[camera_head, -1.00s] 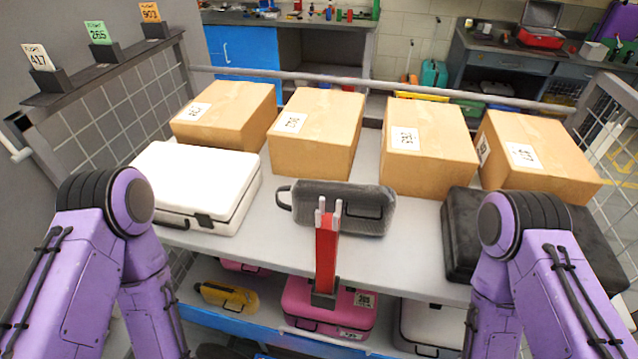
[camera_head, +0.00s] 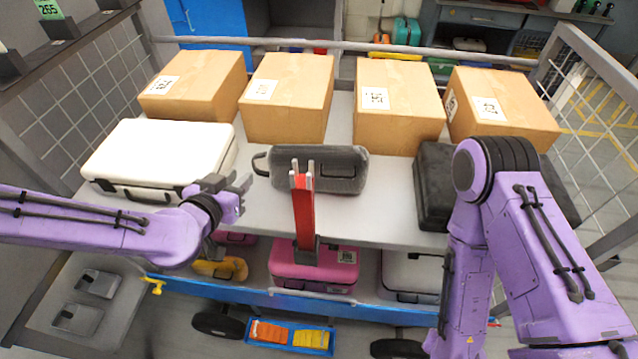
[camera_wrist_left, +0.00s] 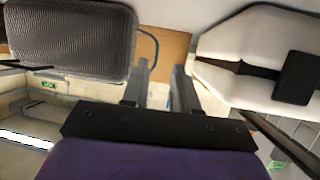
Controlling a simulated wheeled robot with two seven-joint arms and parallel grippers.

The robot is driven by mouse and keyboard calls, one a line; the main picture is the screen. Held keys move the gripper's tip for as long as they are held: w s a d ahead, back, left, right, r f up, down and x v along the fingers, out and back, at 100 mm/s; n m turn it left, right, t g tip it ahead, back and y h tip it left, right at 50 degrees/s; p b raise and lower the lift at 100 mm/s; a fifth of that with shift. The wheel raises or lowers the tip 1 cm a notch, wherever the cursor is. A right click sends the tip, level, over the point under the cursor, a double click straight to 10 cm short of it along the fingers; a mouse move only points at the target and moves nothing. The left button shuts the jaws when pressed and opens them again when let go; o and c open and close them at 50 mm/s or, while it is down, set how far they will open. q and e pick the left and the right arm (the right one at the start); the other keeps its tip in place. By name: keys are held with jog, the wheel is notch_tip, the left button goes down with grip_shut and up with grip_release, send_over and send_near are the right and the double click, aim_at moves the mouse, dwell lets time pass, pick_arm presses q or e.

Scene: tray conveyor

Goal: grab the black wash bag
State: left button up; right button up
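The black wash bag (camera_head: 335,172) lies on the upper shelf in the head view, dark grey with a loop handle at its left end. A red post hides part of its front. In the left wrist view the bag (camera_wrist_left: 70,40) fills the upper left, its loop handle near the fingers. My left gripper (camera_head: 241,194) is open and empty, left of the bag and apart from it, close to the white case's right front corner. Its two fingers (camera_wrist_left: 160,80) show with a gap between them in the left wrist view. My right arm hangs at the right; its gripper is out of view.
The white case (camera_head: 160,155) is left of the bag and a black case (camera_head: 432,185) right. Several cardboard boxes (camera_head: 288,100) stand behind. The red post (camera_head: 303,205) with grey prongs rises in front. Pink case (camera_head: 315,265) and yellow item (camera_head: 222,268) lie on the lower shelf.

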aim_at(252, 166)
pick_arm(q)
jog(key=shift+w+d+f, duration=0.1)
jog(key=shift+w+f, duration=0.1)
jog(key=shift+w+r, duration=0.1)
jog(key=shift+w, duration=0.05)
jog(key=x, duration=0.2)
jog(key=p+x, duration=0.1)
jog(key=x, duration=0.1)
jog(key=shift+w+d, duration=0.25)
jog(key=shift+d, duration=0.1)
jog(key=shift+w, duration=0.2)
jog(key=shift+s, duration=0.1)
grip_shut()
pick_arm(e)
jog(key=shift+r, duration=0.15)
